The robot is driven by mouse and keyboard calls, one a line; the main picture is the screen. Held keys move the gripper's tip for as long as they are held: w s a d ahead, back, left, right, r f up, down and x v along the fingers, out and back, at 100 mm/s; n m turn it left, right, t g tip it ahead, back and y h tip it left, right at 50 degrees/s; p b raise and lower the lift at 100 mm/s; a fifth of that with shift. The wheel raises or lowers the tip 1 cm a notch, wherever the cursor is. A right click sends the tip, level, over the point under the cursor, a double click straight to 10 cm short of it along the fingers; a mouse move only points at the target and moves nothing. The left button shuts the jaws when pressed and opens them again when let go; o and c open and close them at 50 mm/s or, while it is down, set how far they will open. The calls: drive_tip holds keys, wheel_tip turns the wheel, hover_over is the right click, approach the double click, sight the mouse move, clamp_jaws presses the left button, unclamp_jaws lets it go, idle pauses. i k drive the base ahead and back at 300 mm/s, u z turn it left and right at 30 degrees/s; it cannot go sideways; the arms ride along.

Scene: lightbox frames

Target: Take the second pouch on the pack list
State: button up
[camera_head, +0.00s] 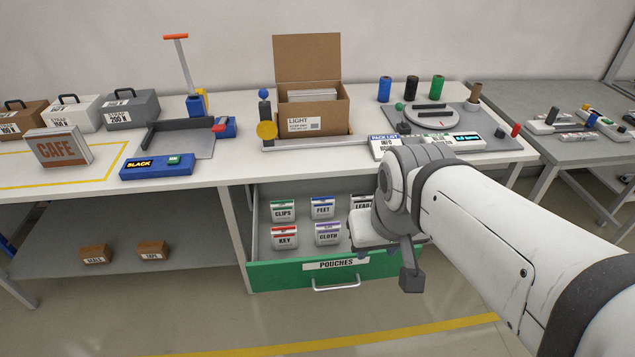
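The pack list (385,146) is a white card at the front edge of the bench. Its heading and a first line that looks like INFO show; my arm covers the lines below. The open green drawer (285,276) labelled POUCHES holds small white pouches: CLIPS (283,211), FEET (322,207), KEY (284,238), CLOTH (327,234) and one that seems to read LEADS (362,206), partly covered. My gripper (410,278) is over the drawer's right part, pointing down. Its fingers are not clear, and it hides that side of the drawer.
Two brown boxes (152,250) lie on the lower shelf. Floor in front of the drawer is clear.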

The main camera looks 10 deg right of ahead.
sight(323, 208)
drive_tip(key=u, duration=0.05)
drive_tip(key=i, duration=1)
drive_tip(key=z, duration=0.05)
